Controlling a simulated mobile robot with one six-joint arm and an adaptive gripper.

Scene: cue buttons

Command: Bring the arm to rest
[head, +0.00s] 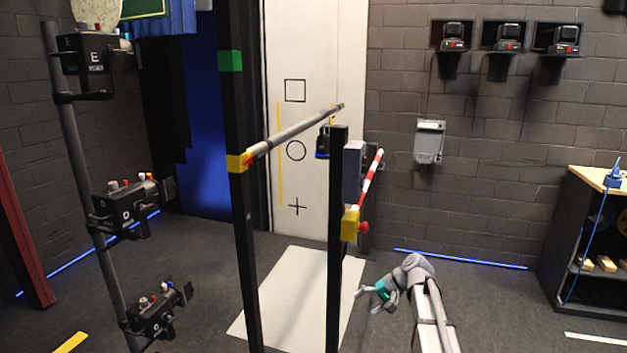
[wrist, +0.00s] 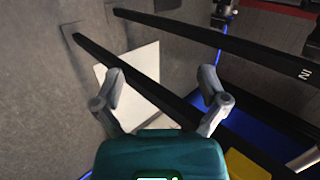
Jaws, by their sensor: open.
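My gripper (head: 377,297) shows in the head view at the lower right of the middle, at the end of my grey and white arm, which reaches up from the bottom edge. It is in free air to the right of the black posts. In the wrist view my gripper (wrist: 165,95) has its two grey fingers spread apart above the teal body. Nothing is between the fingers. I see no contact with anything in either view.
Black posts carry a grey bar (head: 295,135) and a red-and-white striped bar (head: 368,180) just left of my arm. A white floor panel (head: 300,290) lies beyond. A black stand (head: 95,200) with button boxes is at left, a shelf (head: 590,230) at right.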

